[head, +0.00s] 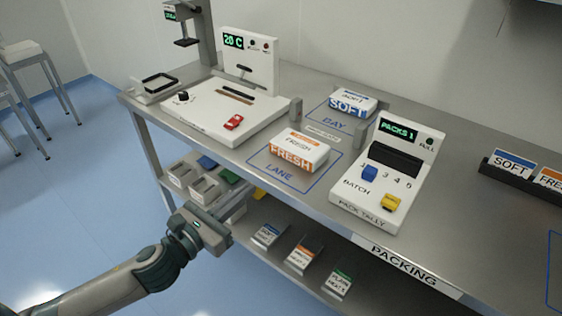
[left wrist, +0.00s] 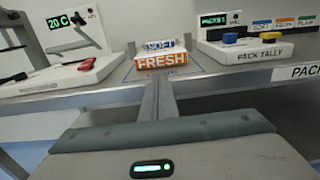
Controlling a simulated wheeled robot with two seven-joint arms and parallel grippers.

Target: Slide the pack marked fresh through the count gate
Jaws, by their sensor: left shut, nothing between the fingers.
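The white and orange pack marked FRESH (head: 298,152) lies in the blue outlined LANE area near the table's front edge. Behind it are two short grey posts, the left post (head: 296,110) and the right post (head: 360,136), with a small label between them. A white and blue SOFT pack (head: 352,101) lies in the BAY outline beyond the posts. My left gripper (head: 243,203) is shut and empty, in front of the table edge and apart from the FRESH pack. In the left wrist view its fingers (left wrist: 158,98) point toward the FRESH pack (left wrist: 161,58). My right gripper is not in view.
A pack tally box (head: 375,215) reading PACKS 1 stands right of the lane. A white machine (head: 205,115) reading 20 C stands left. A dark rack (head: 492,174) holds cards at far right. The lower shelf holds bins and several small packs.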

